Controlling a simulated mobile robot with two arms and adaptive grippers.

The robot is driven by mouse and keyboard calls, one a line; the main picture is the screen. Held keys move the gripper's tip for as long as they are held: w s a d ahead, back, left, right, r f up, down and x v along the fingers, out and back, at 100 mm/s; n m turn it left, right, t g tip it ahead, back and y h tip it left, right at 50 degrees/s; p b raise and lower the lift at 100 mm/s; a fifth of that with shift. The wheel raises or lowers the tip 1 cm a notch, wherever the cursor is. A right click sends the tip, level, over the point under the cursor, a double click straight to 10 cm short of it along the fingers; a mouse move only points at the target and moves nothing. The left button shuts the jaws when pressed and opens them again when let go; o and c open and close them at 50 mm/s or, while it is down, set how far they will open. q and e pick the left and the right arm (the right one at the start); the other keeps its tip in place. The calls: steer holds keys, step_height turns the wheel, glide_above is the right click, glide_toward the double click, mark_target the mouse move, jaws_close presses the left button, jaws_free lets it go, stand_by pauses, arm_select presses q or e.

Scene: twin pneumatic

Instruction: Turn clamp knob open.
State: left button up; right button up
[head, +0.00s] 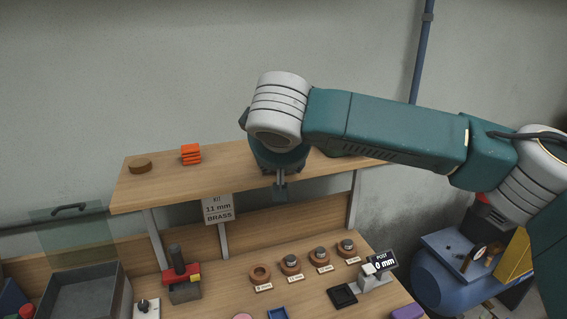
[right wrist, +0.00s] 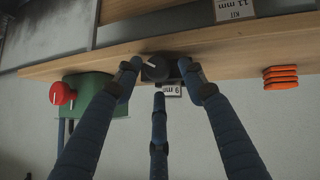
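A round black knob with a white pointer line (right wrist: 155,68) sits on a dark mount at the shelf edge in the upside-down right wrist view. A small white millimetre label (right wrist: 172,90) is beside it. My right gripper (right wrist: 161,78) has its dark blue fingers spread around the knob, one to each side and one toward the label. I cannot tell whether any finger touches it. In the head view my right wrist (head: 280,150) hangs in front of the shelf and hides the knob. My left gripper is in neither view.
The wooden shelf (head: 228,163) carries an orange stack (head: 191,154) and a brown disc (head: 140,166). A KIT 11 mm BRASS sign (head: 218,209) hangs below. A green box with a red knob (right wrist: 62,93) is near the gripper. Several ring parts stand on the bench below.

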steer(key=v, duration=1.2)
steer(key=shift+a, duration=0.15)
steer(key=shift+f, duration=0.2)
